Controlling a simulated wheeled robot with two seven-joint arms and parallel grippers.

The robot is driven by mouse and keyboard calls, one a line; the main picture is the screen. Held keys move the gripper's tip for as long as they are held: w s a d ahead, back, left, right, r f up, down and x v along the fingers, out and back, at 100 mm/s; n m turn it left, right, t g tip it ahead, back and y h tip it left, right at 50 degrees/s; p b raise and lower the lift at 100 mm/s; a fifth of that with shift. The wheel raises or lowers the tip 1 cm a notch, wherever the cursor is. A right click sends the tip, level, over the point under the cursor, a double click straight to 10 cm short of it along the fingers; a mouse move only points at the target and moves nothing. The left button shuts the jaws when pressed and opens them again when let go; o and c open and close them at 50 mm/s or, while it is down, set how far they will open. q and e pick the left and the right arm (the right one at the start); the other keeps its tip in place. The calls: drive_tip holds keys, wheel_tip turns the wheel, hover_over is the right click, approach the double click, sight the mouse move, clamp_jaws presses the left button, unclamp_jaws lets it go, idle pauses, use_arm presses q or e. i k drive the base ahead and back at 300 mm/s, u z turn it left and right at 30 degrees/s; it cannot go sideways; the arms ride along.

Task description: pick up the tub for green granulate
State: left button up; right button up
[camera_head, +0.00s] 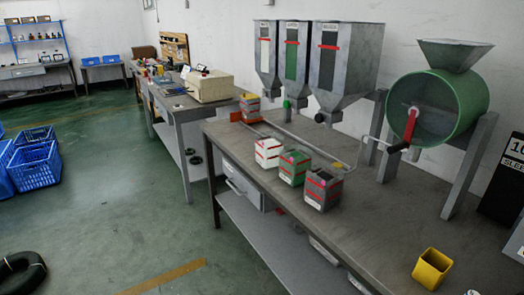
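The three stand close together in a row. Neither of my grippers shows in this view.
Three hoppers (297,55) hang above the back of the bench. A metal rail (290,135) runs behind the tubs. A green drum with a crank (432,105) stands to the right. A yellow container (431,269) is at the front right, with clear bench before it.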

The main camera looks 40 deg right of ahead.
sight(294, 158)
drive_tip(key=i, duration=3.2)
drive_tip(key=z, duration=2.85)
